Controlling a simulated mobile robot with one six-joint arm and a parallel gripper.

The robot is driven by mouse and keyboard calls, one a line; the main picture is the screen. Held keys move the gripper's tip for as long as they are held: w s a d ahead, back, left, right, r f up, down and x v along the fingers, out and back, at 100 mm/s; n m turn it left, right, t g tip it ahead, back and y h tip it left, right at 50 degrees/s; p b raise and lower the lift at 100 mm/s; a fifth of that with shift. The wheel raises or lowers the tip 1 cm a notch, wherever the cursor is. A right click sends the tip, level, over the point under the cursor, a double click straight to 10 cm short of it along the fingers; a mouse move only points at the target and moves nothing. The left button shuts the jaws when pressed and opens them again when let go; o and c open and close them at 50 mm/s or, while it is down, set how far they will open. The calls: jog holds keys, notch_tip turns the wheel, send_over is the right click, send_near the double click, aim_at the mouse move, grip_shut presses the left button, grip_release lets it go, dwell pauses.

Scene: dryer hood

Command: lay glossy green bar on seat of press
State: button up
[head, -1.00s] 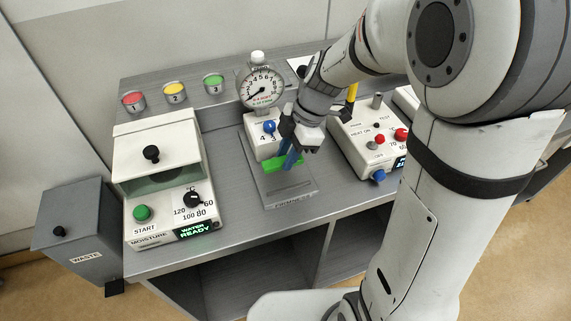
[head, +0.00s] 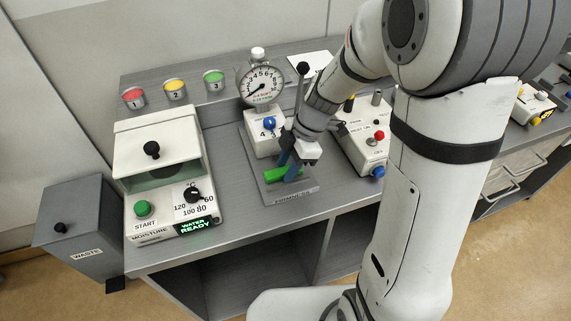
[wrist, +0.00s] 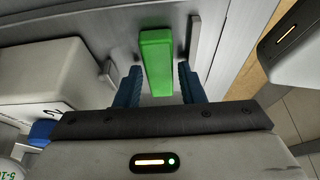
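The glossy green bar (head: 284,174) lies on the grey base plate of the press (head: 262,137), in front of its white body and dial. In the wrist view the bar (wrist: 157,62) lies lengthwise between two low grey rails. My gripper (head: 288,165) is over the bar with its blue fingers pointing down. In the wrist view the fingers (wrist: 161,86) stand on either side of the bar's near end, with a narrow gap at each side. The gripper is open.
A moisture tester (head: 165,190) stands left on the bench, with a grey waste bin (head: 82,228) beyond it. A white control box (head: 366,142) stands right of the press, partly behind my arm. Red, yellow and green cups (head: 175,91) sit on the back shelf.

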jog(key=shift+r, duration=0.25)
jog(key=v, duration=1.1)
jog(key=s+d+m+t+h, duration=0.2)
jog(key=s+d+m, duration=0.2)
jog(key=m, duration=0.6)
jog(key=s+d+m+t+h, duration=0.2)
jog(key=s+d+m, duration=0.1)
jog(key=s+m, duration=0.6)
jog(key=shift+s+d+r+m, duration=0.25)
jog(key=shift+d+r+m, duration=0.2)
jog(key=shift+m, duration=0.65)
jog(key=shift+w, duration=0.1)
